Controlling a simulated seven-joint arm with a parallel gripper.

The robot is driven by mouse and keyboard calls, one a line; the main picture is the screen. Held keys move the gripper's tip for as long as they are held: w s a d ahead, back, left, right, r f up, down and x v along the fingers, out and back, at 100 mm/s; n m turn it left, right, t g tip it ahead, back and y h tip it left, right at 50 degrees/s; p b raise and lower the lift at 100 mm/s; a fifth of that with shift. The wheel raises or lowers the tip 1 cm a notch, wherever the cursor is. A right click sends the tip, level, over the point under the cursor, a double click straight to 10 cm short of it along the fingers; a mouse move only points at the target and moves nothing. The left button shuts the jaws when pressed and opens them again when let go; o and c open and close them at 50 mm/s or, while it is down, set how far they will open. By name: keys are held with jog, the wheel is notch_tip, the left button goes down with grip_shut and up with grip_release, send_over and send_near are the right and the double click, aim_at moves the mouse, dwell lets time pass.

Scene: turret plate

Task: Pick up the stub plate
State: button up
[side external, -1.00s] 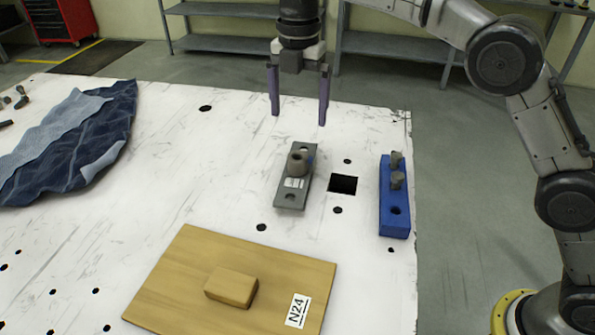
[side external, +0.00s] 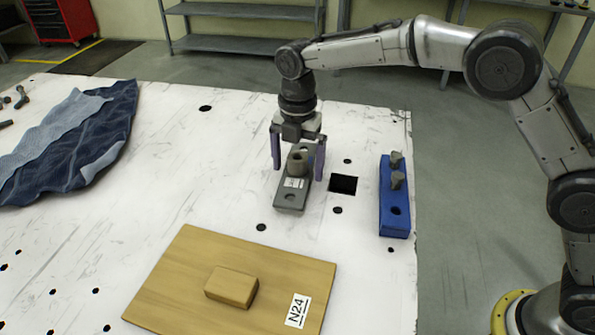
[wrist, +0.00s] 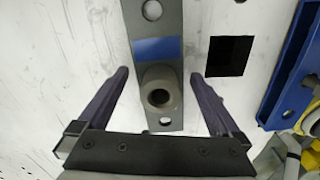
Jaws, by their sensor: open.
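The stub plate (side external: 291,197) is a grey flat bar with a hole near each end and a short hollow cylindrical stub (side external: 297,160) standing on it. It lies flat on the white table. My gripper (side external: 298,172) is open, with one purple finger on each side of the stub and no visible contact. In the wrist view the stub (wrist: 159,92) sits between the two fingers of my gripper (wrist: 160,80), with a gap on both sides. The plate (wrist: 155,22) extends away from my gripper there. A label area on the plate looks blue in that view.
A square black hole (side external: 343,184) is right of the plate. A blue block (side external: 394,222) with grey knobs stands near the table's right edge. A wooden board (side external: 185,280) with a small wooden block (side external: 231,287) lies in front. Blue cloth (side external: 75,145) lies at the left.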

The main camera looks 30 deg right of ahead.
jog(key=shift+f, duration=0.5)
grip_shut()
jog(key=shift+r, duration=0.15)
